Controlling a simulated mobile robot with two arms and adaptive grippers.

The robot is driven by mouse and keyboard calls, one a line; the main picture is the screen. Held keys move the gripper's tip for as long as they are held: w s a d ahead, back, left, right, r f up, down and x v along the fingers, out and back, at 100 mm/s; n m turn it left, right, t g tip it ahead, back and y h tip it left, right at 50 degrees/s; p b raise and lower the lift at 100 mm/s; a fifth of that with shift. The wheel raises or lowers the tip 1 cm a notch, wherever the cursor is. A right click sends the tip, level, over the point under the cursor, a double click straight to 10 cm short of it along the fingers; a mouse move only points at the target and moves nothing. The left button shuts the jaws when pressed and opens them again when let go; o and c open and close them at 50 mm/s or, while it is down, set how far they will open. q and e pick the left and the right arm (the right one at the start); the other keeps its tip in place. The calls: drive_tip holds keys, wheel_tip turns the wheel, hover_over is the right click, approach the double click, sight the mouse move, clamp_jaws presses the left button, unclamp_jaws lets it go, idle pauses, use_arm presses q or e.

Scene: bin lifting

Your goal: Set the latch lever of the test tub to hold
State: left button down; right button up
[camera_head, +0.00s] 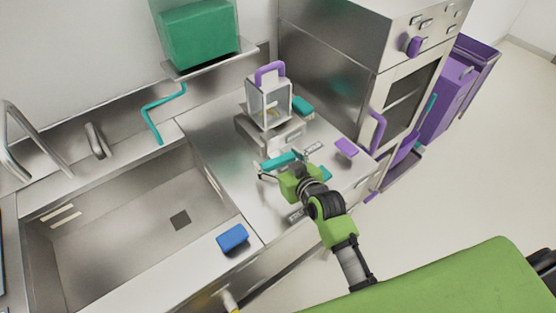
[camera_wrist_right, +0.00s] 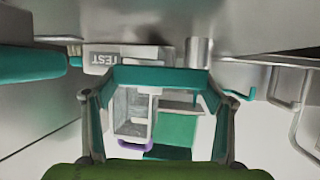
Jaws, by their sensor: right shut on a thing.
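The test tub (camera_head: 268,130) is a grey metal box on the counter, with a clear case (camera_head: 270,103) and a purple handle on top. Its TEST label (camera_wrist_right: 105,60) shows in the right wrist view. My right gripper (camera_head: 285,163) is at the tub's near side, its fingers spread wide around a teal bar (camera_wrist_right: 160,75). The bar spans between the fingertips, and the gripper is shut on it. Whether this bar is the latch lever itself, and its setting, I cannot tell. My left gripper is out of view.
A sink (camera_head: 130,225) lies to the left, with a blue block (camera_head: 232,238) on its near rim. A green bin (camera_head: 198,35) sits on a shelf behind. An oven with purple handles (camera_head: 376,130) stands right. A purple pad (camera_head: 346,147) lies on the counter.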

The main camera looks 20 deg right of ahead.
drive_tip(key=shift+w+n+y+b, duration=0.35)
drive_tip(key=shift+n+y+b, duration=0.05)
drive_tip(key=shift+n+y, duration=0.4)
drive_tip(key=shift+r+g+y, duration=0.1)
drive_tip(key=shift+g+y, duration=0.2)
drive_tip(key=shift+a+n, duration=0.1)
drive_tip(key=shift+n, duration=0.2)
drive_tip(key=o, duration=1.6)
drive_tip(key=shift+w, duration=0.1)
drive_tip(key=shift+s, duration=0.3)
drive_tip(key=v, duration=1.1)
drive_tip(key=shift+s+d+r, duration=0.1)
drive_tip(key=shift+d+r, duration=0.1)
drive_tip(key=shift+d, duration=0.05)
